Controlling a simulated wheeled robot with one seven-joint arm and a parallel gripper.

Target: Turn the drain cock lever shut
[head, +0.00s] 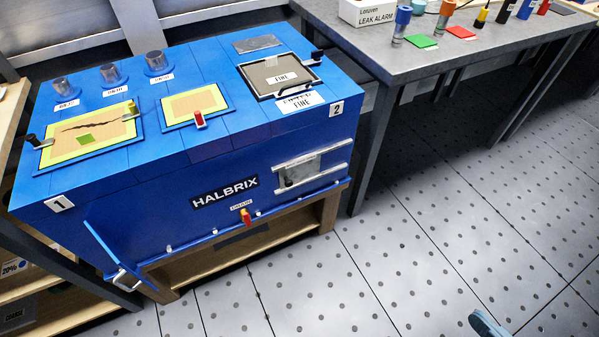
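The drain cock lever (246,216) is a small red-orange handle low on the front of the blue HALBRIX cabinet (150,222). It sits just under a small white label (241,205) that seems to read DRAIN. The lever looks roughly upright, its long side running down the front face. The cock's body behind it is too small to make out. No gripper fingers show in the head view, and nothing touches the lever.
A blue flap (112,249) sticks out at the cabinet's front left. A silver-railed hatch (312,167) is right of the lever. A wooden stand (326,212) lies beneath. A grey table (400,62) holds bottles at the right. The studded floor (420,240) in front is mostly clear.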

